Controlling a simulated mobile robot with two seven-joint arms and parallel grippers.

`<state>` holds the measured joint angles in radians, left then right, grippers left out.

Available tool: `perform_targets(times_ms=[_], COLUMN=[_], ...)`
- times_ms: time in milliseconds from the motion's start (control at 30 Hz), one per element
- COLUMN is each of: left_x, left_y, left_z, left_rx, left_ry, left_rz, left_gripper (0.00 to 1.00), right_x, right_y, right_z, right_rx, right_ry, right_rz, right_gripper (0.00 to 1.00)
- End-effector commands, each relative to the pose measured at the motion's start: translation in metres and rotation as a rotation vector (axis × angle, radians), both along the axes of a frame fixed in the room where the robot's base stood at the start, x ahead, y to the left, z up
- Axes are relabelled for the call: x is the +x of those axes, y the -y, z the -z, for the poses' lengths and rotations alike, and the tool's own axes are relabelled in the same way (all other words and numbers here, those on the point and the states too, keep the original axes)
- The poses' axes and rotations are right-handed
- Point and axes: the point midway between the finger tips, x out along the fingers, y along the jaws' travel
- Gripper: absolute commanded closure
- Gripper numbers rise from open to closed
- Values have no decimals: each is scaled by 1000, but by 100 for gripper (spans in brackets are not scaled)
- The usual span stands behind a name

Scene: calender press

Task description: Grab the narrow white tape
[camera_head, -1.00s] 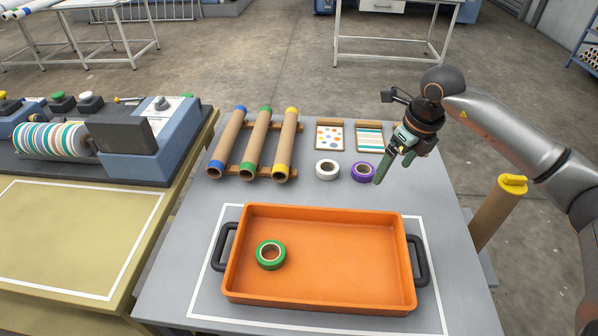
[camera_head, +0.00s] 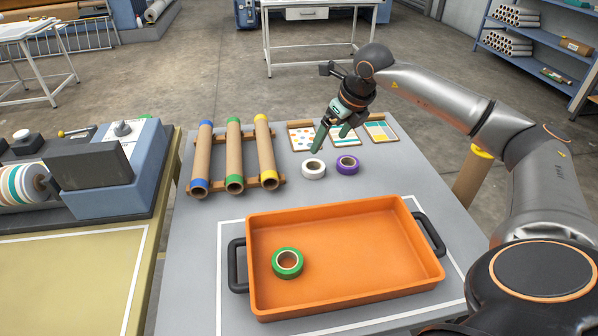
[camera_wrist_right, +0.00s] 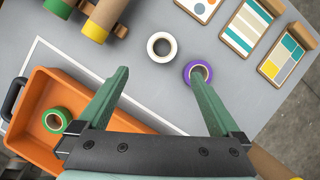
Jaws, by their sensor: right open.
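The narrow white tape (camera_head: 313,169) lies flat on the grey table, left of a purple tape roll (camera_head: 347,165). In the right wrist view the white tape (camera_wrist_right: 161,47) is beyond the fingertips and the purple tape (camera_wrist_right: 197,73) is close to the right finger's tip. My right gripper (camera_head: 330,140) is open and empty, pointing down above the table just behind the two rolls. It also shows in the right wrist view (camera_wrist_right: 158,76) with its green fingers spread apart. A green tape roll (camera_head: 287,263) lies in the orange tray. My left gripper is out of view.
The orange tray (camera_head: 420,255) with black handles stands at the table's front. Cardboard tubes with blue, green and yellow ends (camera_head: 234,155) rest on a rack at the left. Pattern sample cards (camera_head: 380,131) lie at the back. A press machine (camera_head: 110,165) stands further left.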

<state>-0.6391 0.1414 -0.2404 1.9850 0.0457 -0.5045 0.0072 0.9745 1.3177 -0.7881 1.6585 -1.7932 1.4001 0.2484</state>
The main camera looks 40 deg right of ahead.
Motion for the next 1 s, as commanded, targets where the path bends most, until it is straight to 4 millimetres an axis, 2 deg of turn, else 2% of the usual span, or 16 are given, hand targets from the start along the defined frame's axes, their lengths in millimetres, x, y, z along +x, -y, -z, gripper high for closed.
perform_targets(times_ms=[400, 567, 833, 1000], left_x=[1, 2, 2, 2], left_y=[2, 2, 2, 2], left_z=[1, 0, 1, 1], left_rx=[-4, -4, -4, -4], left_ry=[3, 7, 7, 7], left_rz=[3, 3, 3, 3], left_gripper=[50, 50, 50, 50], right_x=[24, 28, 43, 47], right_y=[0, 0, 2, 2], right_z=[60, 70, 105, 115], right_rx=[1, 1, 1, 0], right_ry=[-3, -1, -3, -1], right_rz=[1, 0, 1, 1], right_gripper=[0, 0, 0, 0])
